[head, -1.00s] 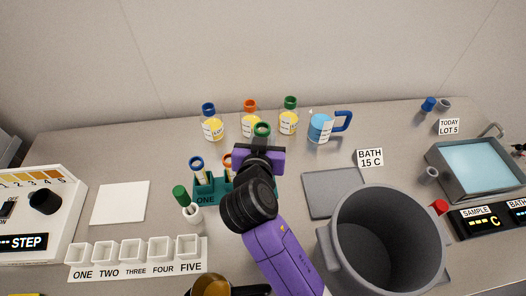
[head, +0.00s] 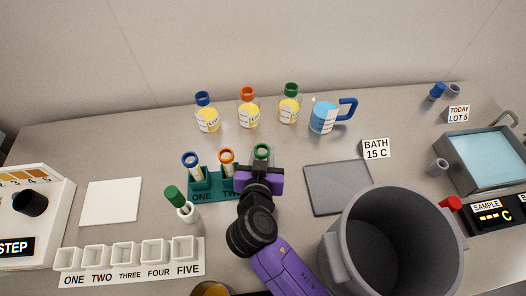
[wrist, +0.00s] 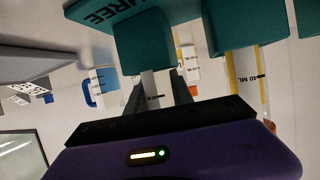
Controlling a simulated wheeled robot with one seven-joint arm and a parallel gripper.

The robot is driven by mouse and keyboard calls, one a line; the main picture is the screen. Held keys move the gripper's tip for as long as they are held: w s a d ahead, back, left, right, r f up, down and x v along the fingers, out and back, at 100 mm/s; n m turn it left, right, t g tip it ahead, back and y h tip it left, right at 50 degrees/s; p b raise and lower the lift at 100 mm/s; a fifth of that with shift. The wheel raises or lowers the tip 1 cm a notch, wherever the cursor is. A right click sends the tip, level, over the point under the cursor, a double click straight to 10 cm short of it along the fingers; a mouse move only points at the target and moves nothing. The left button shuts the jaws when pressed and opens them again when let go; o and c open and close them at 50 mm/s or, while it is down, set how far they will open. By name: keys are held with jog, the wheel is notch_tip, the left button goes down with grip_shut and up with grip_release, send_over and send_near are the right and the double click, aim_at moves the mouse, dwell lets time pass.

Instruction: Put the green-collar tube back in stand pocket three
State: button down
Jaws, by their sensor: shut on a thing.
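The green-collar tube (head: 262,151) is upright at the right end of the teal stand (head: 205,186), its collar about level with its neighbours'. My gripper (wrist: 157,88) is shut on its clear body. In the inverted wrist view, the tube (wrist: 150,86) runs into the pocket block beside the word THREE, so its lower end appears inside pocket three. I cannot tell whether it touches bottom. In the head view my gripper (head: 261,172) hides most of the tube and pocket three.
Blue-collar (head: 191,160) and orange-collar (head: 226,157) tubes stand in the neighbouring pockets. A grey pad (head: 337,188) and large grey bin (head: 392,245) lie right. Bottles (head: 248,112) stand behind.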

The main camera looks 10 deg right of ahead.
jog(key=shift+f, duration=0.2)
jog(key=c, duration=1.1)
grip_release()
jog(key=shift+r, duration=0.2)
jog(key=b+v, duration=0.2)
jog(key=v, duration=1)
